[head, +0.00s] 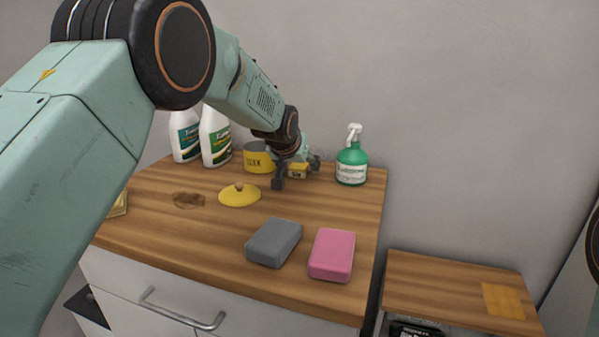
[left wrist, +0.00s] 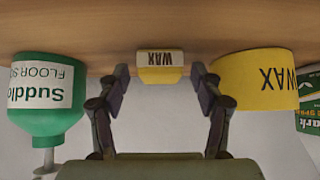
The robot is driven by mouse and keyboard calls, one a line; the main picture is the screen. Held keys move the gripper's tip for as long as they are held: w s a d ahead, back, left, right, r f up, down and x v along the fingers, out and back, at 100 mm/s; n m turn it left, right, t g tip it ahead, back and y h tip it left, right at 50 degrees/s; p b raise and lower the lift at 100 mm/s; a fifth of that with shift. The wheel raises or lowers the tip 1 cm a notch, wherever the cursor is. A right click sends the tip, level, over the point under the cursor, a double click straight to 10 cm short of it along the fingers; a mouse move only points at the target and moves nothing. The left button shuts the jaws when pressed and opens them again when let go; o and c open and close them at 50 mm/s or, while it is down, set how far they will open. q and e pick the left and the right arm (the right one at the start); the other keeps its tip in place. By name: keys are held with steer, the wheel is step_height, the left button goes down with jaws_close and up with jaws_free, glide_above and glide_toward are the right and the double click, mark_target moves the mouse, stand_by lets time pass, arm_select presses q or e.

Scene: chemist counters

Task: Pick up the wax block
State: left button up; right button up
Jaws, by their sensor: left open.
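The wax block (head: 298,171) is a small yellow block with a pale label, at the back of the wooden counter. In the left wrist view the block (left wrist: 160,66), labelled WAX, appears upside down, centred ahead between the fingers. My left gripper (head: 298,172) is open at the block in the head view; in the left wrist view its fingers (left wrist: 160,80) are apart, one on each side of the block. I cannot tell whether either finger touches it. My right gripper is not in view.
A yellow WAX tin (head: 257,158) stands left of the block, a green spray bottle (head: 352,164) to its right. White bottles (head: 215,137) stand farther left. A yellow lid (head: 239,196), grey block (head: 274,242) and pink block (head: 332,254) lie nearer the front. A lower wooden surface (head: 440,285) is at right.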

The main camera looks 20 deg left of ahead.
arm_select(q)
steer(key=shift+w+f, duration=0.1)
steer(key=shift+c, duration=0.2)
steer(key=c, duration=1.2)
steer(key=shift+r, duration=0.2)
